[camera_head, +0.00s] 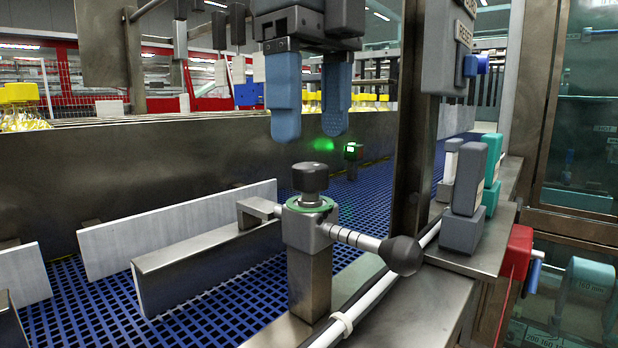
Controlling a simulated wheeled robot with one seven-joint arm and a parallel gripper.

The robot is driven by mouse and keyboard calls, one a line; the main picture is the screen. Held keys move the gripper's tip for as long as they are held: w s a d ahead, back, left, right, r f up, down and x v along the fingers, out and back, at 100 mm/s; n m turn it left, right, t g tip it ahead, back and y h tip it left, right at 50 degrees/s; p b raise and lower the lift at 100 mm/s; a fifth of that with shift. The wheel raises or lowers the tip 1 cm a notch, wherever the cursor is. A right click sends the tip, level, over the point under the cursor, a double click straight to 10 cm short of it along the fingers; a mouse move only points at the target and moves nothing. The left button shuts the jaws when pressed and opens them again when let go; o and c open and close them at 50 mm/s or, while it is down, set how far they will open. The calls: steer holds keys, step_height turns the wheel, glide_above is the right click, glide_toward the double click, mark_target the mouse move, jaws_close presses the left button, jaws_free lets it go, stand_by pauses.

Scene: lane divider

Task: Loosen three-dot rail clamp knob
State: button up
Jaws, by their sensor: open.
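A grey rail clamp (308,236) stands on a square metal post at the edge of the conveyor. A dark ribbed knob (310,178) sits upright on top of it, above a green ring (309,205). I cannot make out three dots on it. A graduated rod runs right from the clamp to a black ball end (402,255). A bracket runs left to a steel guide rail (205,262). My gripper (310,132) points down above the knob, its two blue fingers open and apart. Nothing is between them, and they look clear of the knob.
The blue mesh conveyor (230,305) lies below, with pale upright panels (180,228) on it. A steel wall (130,165) stands behind. Grey and teal blocks (465,195) and a red part (517,255) are at right, beside a glass cabinet (590,130). A white cable (375,290) runs in front.

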mark_target(312, 164)
step_height(312, 164, down, 6)
steer(key=shift+b, duration=0.35)
steer(key=c, duration=1)
